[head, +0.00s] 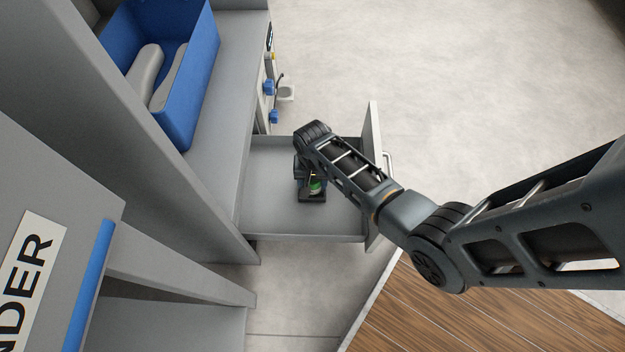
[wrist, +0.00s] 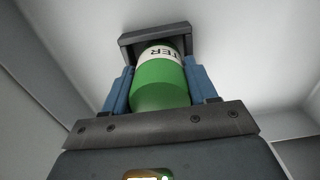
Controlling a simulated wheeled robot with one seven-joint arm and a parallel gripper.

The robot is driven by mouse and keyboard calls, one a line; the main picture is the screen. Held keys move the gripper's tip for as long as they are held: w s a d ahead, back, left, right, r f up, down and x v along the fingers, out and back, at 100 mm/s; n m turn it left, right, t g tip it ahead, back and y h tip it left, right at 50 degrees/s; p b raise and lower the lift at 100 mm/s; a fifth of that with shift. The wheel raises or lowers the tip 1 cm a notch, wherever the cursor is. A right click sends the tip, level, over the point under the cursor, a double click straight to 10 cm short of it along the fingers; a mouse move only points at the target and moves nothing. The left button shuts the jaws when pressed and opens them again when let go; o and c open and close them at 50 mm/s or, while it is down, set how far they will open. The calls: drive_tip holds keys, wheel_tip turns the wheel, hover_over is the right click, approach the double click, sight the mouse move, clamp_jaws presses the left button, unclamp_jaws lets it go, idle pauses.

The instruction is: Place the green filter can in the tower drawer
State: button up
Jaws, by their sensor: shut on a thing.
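The green filter can (wrist: 160,84) with a white lettered label is between the blue-padded fingers of my gripper (wrist: 160,88) in the wrist view. My gripper is shut on it. In the head view the can (head: 315,187) shows as a small green patch, mostly hidden by my gripper (head: 312,190) and wrist. The tower drawer (head: 270,220) is pulled open, and my gripper with the can is over or inside its grey tray. I cannot tell whether the can touches the drawer floor.
A blue bin (head: 200,75) with grey insoles stands on the grey shelf (head: 225,100) at upper left. The drawer front (head: 373,130) with its handle stands at right, close to my arm. A wooden platform (head: 430,315) lies at lower right. The drawer floor around my gripper looks clear.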

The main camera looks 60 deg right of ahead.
drive_tip(key=o, duration=1.3)
wheel_tip(320, 180, up, 12)
drive_tip(key=p, duration=0.6)
drive_tip(key=shift+r, duration=0.15)
drive_tip(key=shift+s+a, duration=0.1)
drive_tip(key=shift+a, duration=0.3)
drive_tip(key=s+a+r+n+t, duration=0.2)
drive_tip(key=s+a+t, duration=0.2)
drive_tip(key=s+a, duration=0.25)
drive_tip(key=s+a+r+n+t, duration=0.3)
drive_tip(key=s+a, duration=0.2)
drive_tip(key=a, duration=0.2)
drive_tip(key=s+r+n+t, duration=0.2)
drive_tip(key=s+r, duration=0.2)
drive_tip(key=r, duration=0.5)
drive_tip(key=s+r+n+t, duration=0.2)
drive_tip(key=s+r+t, duration=0.1)
drive_tip(key=r, duration=0.7)
drive_tip(key=s+r+n+t, duration=0.2)
drive_tip(key=s+r, duration=0.3)
drive_tip(key=r, duration=0.5)
drive_tip(key=shift+s+d+t, duration=0.35)
drive_tip(key=shift+d+t, duration=0.05)
drive_tip(key=shift+t, duration=0.1)
